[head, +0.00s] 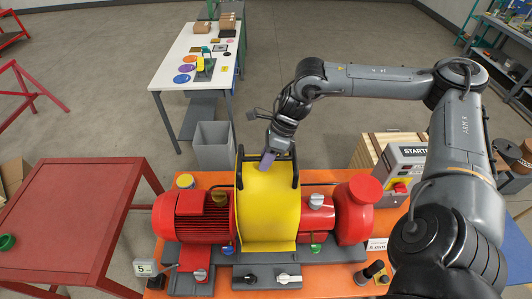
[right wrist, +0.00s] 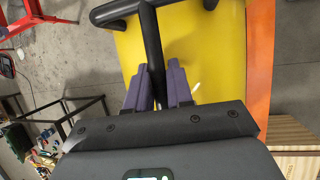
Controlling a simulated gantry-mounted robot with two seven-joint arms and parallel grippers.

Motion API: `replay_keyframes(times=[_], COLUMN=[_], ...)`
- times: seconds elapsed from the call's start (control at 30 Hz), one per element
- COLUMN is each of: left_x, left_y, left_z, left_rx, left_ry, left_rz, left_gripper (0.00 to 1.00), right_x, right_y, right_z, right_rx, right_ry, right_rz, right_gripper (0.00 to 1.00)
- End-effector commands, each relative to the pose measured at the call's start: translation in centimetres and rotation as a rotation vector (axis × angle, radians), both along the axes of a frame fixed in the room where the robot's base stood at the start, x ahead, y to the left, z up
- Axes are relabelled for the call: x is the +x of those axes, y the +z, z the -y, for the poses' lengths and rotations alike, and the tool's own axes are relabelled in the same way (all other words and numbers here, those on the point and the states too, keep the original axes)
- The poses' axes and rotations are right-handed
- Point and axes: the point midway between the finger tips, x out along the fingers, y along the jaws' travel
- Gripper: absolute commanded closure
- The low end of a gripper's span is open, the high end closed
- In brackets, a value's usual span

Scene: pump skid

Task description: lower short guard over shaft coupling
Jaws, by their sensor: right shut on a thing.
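The yellow guard (head: 268,215) stands upright between the red motor (head: 190,217) and the red pump (head: 353,212) on the skid. It hides the shaft coupling; I cannot tell whether its lower edge rests on the base. A black handle (head: 239,168) rises at its top. My right gripper (head: 268,160) is at the top of the guard. In the right wrist view its purple fingers (right wrist: 158,88) are shut on the black handle bar (right wrist: 151,45), with the yellow guard (right wrist: 205,50) behind. My left gripper is not in view.
The skid has an orange top (head: 335,283). A grey starter box (head: 403,165) stands behind the pump, right. A grey bin (head: 212,145) and white table (head: 185,55) stand behind. A small valve (head: 288,278) is in front.

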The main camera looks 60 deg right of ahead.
Motion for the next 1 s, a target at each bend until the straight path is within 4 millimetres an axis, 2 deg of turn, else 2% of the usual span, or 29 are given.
replay_keyframes(times=[0.67,1.0], left_x=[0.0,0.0], left_y=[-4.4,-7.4], left_z=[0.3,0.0], left_rx=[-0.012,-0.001], left_ry=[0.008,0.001], left_rz=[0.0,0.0], left_gripper=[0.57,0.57], right_x=[0.1,0.1], right_y=[-7.0,-10.4], right_z=[0.0,0.0], right_rx=[0.0,-0.001], right_ry=[-0.001,0.0], right_rz=[0.005,0.006], right_gripper=[1.0,1.0])
